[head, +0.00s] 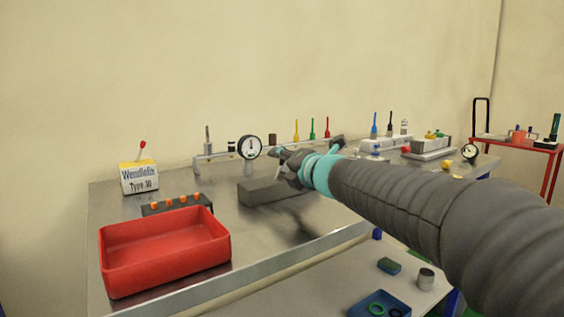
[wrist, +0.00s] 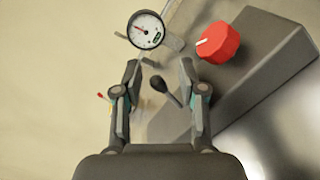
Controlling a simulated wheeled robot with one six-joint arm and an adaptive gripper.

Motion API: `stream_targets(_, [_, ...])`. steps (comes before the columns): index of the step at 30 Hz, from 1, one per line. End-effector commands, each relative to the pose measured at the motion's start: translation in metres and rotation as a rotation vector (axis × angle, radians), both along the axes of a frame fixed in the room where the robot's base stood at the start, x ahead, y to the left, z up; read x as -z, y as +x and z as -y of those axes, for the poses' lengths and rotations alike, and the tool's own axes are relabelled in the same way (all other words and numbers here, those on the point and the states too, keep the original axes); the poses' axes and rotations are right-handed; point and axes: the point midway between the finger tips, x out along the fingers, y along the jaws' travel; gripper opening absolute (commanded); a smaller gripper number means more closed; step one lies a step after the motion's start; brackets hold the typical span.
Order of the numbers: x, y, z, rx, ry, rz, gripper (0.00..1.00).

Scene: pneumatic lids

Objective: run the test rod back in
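My gripper (head: 284,158) reaches over the bench above a long grey block (head: 262,191). In the wrist view my gripper (wrist: 160,90) is open, with its two fingers apart. A short black lever with a ball end (wrist: 167,90) shows between the fingers, and neither finger visibly touches it. A red knob with a white mark (wrist: 217,43) sits on the grey block (wrist: 258,75), right of the fingers. A round white gauge (wrist: 146,30) is beyond the fingertips; the head view shows a gauge (head: 249,147) left of my gripper. I cannot clearly make out the test rod.
A red bin (head: 165,253) stands at the bench's front left, by a dark rack with orange pegs (head: 177,204) and a labelled box (head: 139,178). Coloured tools stand along the back. A blue tray (head: 380,304) lies on the lower surface. Bare bench lies right of the bin.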

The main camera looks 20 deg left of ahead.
Motion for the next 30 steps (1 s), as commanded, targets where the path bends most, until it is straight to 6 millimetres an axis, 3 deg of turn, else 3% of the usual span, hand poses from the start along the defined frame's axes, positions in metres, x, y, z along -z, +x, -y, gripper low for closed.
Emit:
stream_targets(11, [-0.003,-0.006,0.008,0.003,0.001,0.004,0.41])
stream_targets(30, [-0.011,-0.078,0.08,0.001,0.0,0.003,0.41])
